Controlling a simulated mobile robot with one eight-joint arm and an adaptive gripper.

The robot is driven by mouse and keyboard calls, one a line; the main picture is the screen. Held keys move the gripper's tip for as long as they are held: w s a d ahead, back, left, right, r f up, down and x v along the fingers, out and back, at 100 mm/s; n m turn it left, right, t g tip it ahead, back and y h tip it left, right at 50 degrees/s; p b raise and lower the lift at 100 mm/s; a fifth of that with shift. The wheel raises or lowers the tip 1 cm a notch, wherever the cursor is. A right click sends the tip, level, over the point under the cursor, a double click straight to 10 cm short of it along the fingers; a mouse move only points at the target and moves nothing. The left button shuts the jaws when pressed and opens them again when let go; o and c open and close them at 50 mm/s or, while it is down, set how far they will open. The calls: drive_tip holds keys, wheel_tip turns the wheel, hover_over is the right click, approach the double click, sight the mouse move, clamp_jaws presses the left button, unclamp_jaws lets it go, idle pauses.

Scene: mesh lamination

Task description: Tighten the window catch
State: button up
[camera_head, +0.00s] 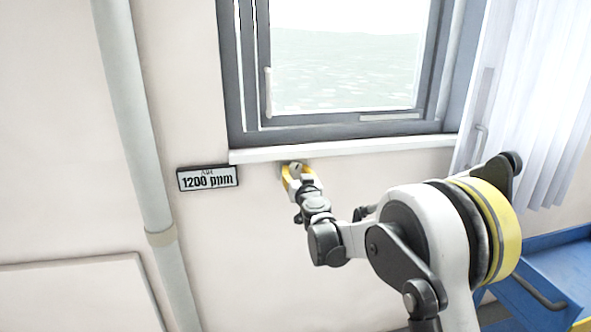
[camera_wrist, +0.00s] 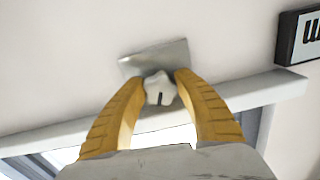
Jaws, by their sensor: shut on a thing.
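A white lobed knob (camera_wrist: 158,88) with a dark slot mark sits on a grey metal plate (camera_wrist: 172,54) on the wall in the wrist view. This looks like the catch. My gripper (camera_wrist: 160,82) has its yellow fingers on either side of the knob, shut on it. In the head view my gripper (camera_head: 298,175) is at the wall just below the white window sill (camera_head: 345,148); it hides most of the knob and plate there. The window (camera_head: 345,65) has a grey frame, and I cannot tell whether it is fully closed.
A vertical pipe (camera_head: 135,120) runs further left. A pale curtain (camera_head: 525,90) hangs at the right, above a blue cart (camera_head: 545,270).

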drive_tip(key=m+p, duration=0.1)
drive_tip(key=m, duration=0.4)
drive_tip(key=shift+a+r+m, duration=0.1)
drive_tip(key=shift+m, duration=0.2)
idle(0.4)
drive_tip(key=o, duration=1.2)
drive_tip(key=shift+c, duration=0.2)
